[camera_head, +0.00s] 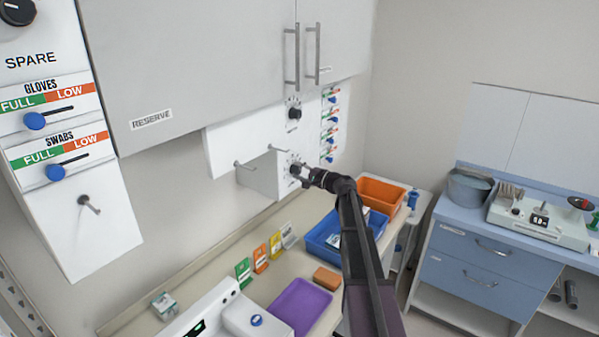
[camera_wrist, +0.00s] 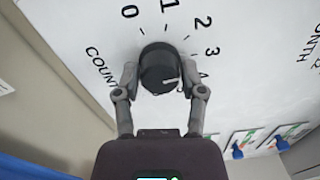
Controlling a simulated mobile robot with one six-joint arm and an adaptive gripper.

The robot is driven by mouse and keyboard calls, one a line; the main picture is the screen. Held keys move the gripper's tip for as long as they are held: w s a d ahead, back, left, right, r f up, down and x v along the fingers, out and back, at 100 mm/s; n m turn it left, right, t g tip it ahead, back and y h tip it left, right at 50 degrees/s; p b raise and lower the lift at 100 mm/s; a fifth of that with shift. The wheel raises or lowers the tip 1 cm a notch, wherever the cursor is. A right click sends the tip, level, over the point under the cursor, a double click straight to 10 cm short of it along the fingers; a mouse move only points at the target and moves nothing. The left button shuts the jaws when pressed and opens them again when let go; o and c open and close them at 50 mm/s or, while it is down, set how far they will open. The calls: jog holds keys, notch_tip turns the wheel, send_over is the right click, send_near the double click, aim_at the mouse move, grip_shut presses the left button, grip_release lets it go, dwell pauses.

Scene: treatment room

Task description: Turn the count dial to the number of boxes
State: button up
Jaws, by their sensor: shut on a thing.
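The count dial (camera_wrist: 158,62) is a round black knob on a white panel marked COUNT, with the numbers 0 to 4 visible around it. In the wrist view my gripper (camera_wrist: 160,78) has one finger on each side of the knob and is shut on it. A pale pointer mark on the knob faces right, roughly towards the 3 and 4; its exact setting is unclear. The 4 is partly hidden by the right finger. In the head view my gripper (camera_head: 301,172) reaches the dial at the panel. Several small upright boxes (camera_head: 262,258) stand on the counter.
A closed cabinet (camera_head: 200,60) labelled RESERVE hangs above. Another black dial (camera_head: 294,113) and several blue sliders (camera_head: 331,128) are near. Below are a blue bin (camera_head: 322,236), an orange bin (camera_head: 382,194) and a purple tray (camera_head: 300,307).

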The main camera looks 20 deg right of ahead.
jog(key=shift+w+r+m, duration=0.1)
jog(key=shift+w+m, duration=0.05)
jog(key=shift+m, duration=0.45)
jog(key=o, duration=1.2)
jog(key=shift+c, duration=0.2)
jog(key=v, duration=1.2)
